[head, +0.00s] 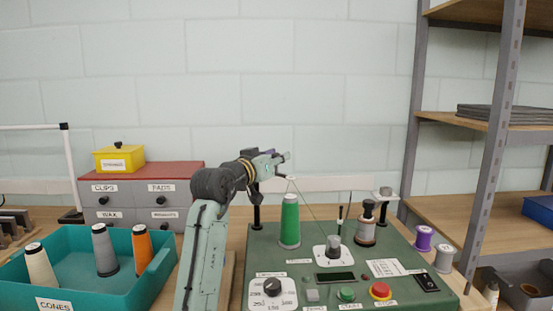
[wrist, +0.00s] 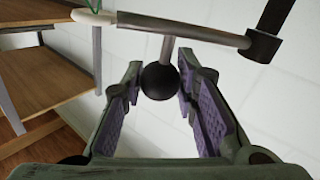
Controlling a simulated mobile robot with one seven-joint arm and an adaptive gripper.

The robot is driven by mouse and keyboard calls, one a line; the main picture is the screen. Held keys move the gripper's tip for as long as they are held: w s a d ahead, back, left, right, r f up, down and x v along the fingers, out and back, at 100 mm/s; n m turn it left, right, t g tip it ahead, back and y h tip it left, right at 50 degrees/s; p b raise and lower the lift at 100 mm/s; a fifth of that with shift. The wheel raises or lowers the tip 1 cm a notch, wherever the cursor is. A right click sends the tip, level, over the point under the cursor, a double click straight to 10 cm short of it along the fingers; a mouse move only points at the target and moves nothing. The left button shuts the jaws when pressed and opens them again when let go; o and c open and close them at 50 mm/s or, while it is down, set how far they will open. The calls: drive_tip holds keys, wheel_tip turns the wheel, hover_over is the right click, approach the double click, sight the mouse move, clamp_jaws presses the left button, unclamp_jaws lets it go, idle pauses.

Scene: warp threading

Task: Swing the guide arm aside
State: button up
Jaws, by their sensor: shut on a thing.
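The guide arm shows in the wrist view as a grey rod (wrist: 190,30) with a white eyelet tip (wrist: 92,17) at the left and a black pivot collar (wrist: 262,46) at the right. A short stem runs from the rod to a black ball knob (wrist: 158,82). My gripper (wrist: 160,72) has its purple-padded fingers on either side of this knob and is shut on it. In the head view my gripper (head: 283,157) is above the green thread cone (head: 290,221), beside the arm's black post (head: 257,214). The rod is mostly hidden there.
The green machine (head: 335,260) carries a dial, buttons and a tension disc with green thread. A teal tray (head: 100,296) of cones and a drawer box (head: 150,172) stand left. A shelf rack (head: 492,150) and loose spools (head: 424,238) are right. The wall behind is clear.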

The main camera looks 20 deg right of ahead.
clamp_jaws()
